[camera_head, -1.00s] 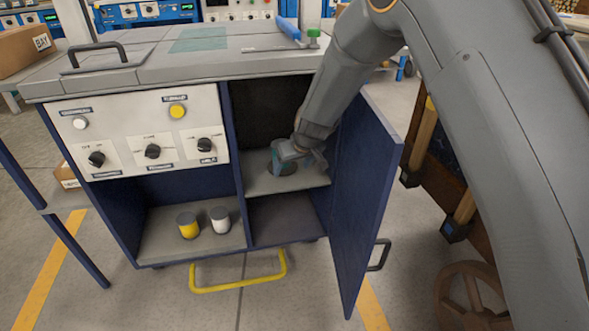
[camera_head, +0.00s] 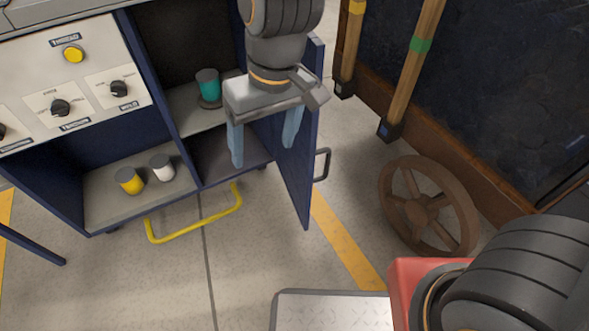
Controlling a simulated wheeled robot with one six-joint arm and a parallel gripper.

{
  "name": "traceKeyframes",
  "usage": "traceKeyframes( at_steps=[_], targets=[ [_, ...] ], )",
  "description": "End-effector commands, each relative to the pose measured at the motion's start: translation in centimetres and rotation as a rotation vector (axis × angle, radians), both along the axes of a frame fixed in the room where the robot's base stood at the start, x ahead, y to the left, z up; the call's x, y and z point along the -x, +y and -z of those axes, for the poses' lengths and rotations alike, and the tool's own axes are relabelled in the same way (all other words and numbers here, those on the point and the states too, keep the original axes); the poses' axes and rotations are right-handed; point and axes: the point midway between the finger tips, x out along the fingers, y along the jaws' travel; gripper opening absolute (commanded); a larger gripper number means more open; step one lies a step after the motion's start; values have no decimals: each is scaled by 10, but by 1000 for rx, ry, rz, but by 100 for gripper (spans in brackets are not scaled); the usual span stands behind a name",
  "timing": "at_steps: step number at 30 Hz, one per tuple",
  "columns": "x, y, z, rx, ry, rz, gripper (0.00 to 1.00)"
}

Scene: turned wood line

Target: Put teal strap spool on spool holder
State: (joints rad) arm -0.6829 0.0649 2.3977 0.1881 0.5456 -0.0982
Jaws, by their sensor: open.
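The teal strap spool (camera_head: 208,88) stands upright on the upper shelf of the open right compartment, with a dark top. It rests on a small round brownish base, the spool holder (camera_head: 210,103), whose right side lies close to my gripper. My gripper (camera_head: 264,155) is open and empty, its two bluish fingers pointing down. It is in front and to the right of the spool, apart from it, near the open door.
The open blue cabinet door (camera_head: 296,160) stands close to my gripper. A yellow spool (camera_head: 129,181) and a white spool (camera_head: 162,168) stand in the lower left bay. A yellow handle (camera_head: 195,222) juts out below. A brown handwheel (camera_head: 428,208) is at right.

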Motion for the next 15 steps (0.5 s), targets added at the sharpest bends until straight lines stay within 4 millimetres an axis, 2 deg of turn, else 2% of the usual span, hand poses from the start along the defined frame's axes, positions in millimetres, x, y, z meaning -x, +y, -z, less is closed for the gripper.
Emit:
traceKeyframes(
  at_steps=[1,3,6,10,15],
  targets=[
    [18,-14,-4,15,11,7,74],
    [39,-32,-5,39,27,18,74],
    [58,-49,-5,65,44,29,74],
    [69,-59,-5,79,54,38,74],
    [70,-60,-5,81,55,39,74]
  ],
)
